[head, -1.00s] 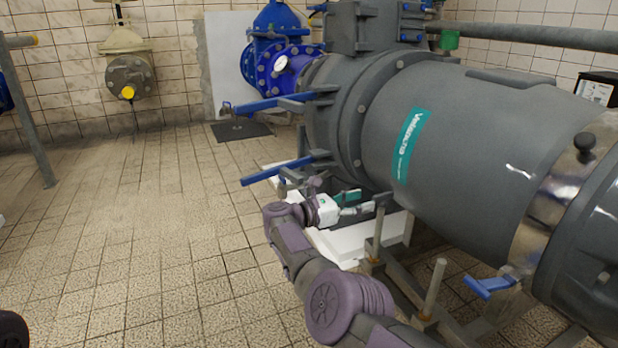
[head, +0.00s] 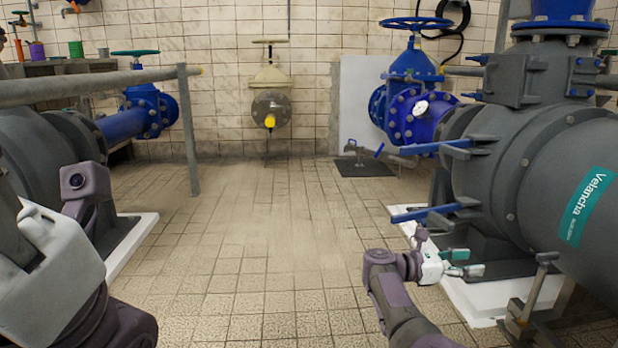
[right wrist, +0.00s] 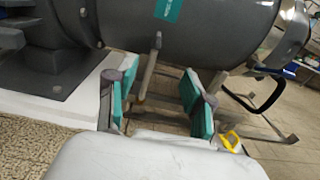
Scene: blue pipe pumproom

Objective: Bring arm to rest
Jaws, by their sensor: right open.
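My right arm (head: 395,305) reaches in from the bottom of the head view, with purple joints. Its right gripper (head: 464,262) has a white body and teal finger pads and points right, beside the base of the big grey pump housing (head: 535,165). In the right wrist view, the right gripper (right wrist: 155,95) is open, its two teal-padded fingers apart with nothing between them. A grey pipe stub shows beyond them. At the left of the head view, a large white and purple part of my left arm (head: 55,275) is close to the camera; its fingers cannot be made out.
Blue lever handles (head: 430,213) stick out from the pump just above my right gripper. A white plinth (head: 485,300) lies under the pump. A grey rail (head: 188,130) and dark pipework stand at the left. The tiled floor (head: 270,230) between is clear.

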